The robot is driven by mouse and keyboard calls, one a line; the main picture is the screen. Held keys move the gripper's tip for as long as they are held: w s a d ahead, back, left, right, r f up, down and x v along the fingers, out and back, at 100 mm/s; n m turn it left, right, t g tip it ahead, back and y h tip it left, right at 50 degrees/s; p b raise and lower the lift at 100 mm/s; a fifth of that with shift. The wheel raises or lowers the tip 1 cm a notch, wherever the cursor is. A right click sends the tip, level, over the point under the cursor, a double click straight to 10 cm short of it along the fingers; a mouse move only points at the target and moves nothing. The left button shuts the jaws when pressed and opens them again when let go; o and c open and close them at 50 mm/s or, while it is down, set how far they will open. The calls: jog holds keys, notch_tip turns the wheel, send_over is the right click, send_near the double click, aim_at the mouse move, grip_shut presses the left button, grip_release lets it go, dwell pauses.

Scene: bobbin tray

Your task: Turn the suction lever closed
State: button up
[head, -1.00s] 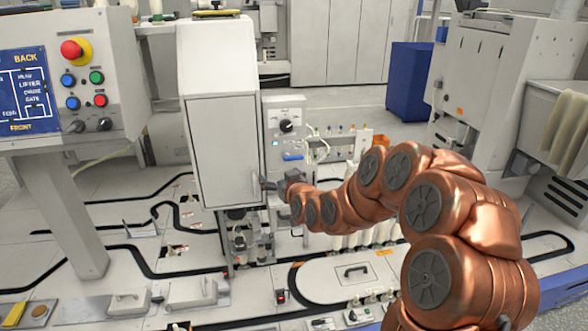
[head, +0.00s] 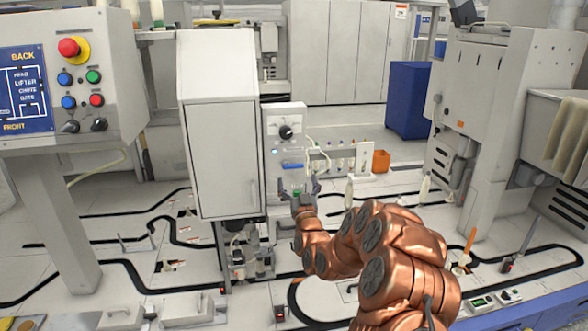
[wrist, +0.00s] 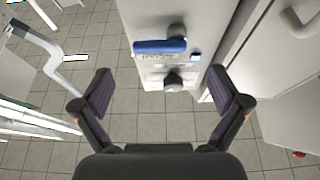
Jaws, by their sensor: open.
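The blue lever (head: 292,165) lies roughly level on the front of the pale grey control panel (head: 270,118), right of the white cabinet. In the wrist view the blue lever (wrist: 160,46) shows ahead, beyond my fingertips and near the top of the picture. My gripper (head: 298,184) is in front of the panel, just below the lever in the head view. In the wrist view my gripper (wrist: 161,88) has its two fingers wide apart with nothing between them. It is apart from the lever.
A black knob (head: 286,132) and a small lit blue indicator (head: 275,151) sit on the panel above the lever. The white cabinet (head: 222,150) stands close on the left. An orange box (head: 381,161) and a rack of bobbins are on the right.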

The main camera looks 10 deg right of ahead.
aim_at(294, 166)
jog(key=shift+x, duration=2.8)
jog(key=shift+c, duration=0.3)
jog(key=c, duration=1.1)
